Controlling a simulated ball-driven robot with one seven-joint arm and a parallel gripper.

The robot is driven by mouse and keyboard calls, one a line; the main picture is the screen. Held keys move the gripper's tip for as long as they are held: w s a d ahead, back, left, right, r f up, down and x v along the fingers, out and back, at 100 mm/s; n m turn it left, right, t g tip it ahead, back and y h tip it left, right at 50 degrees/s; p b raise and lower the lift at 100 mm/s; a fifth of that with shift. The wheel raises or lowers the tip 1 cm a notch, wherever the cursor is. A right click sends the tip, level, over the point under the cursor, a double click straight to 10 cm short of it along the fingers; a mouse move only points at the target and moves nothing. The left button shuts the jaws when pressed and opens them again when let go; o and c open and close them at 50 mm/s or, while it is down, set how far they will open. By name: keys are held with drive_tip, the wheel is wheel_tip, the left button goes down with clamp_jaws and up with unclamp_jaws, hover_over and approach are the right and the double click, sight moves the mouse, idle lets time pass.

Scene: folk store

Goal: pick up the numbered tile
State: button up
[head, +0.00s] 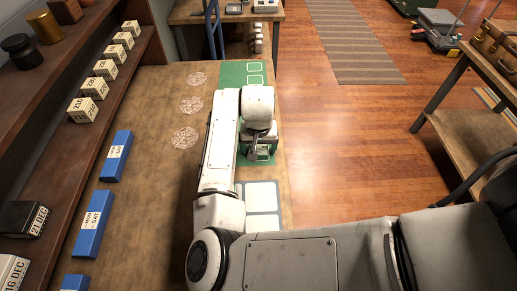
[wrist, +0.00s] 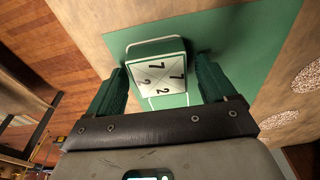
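The numbered tile (wrist: 158,72) is a white square block with black 7s and 2s and crossing diagonal lines. In the wrist view it lies on a green mat (wrist: 240,40), over a white outlined square. My gripper (wrist: 160,88) is open, with one green finger on each side of the tile. A gap shows on both sides, so the fingers do not seem to touch it. In the head view my gripper (head: 261,152) is low over the green mat (head: 233,76) near the table's right edge. The arm mostly hides the tile there.
White square cards (head: 261,196) lie nearer on the table (head: 155,160). Blue day-marked boxes (head: 116,156) and lace-like round patterns (head: 189,104) are to the left. A shelf with date blocks (head: 96,88) borders the left side. Wooden floor (head: 340,125) is open on the right.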

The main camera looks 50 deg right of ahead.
drive_tip(key=c, duration=1.1)
drive_tip(key=shift+o, duration=0.2)
drive_tip(key=shift+r, duration=0.15)
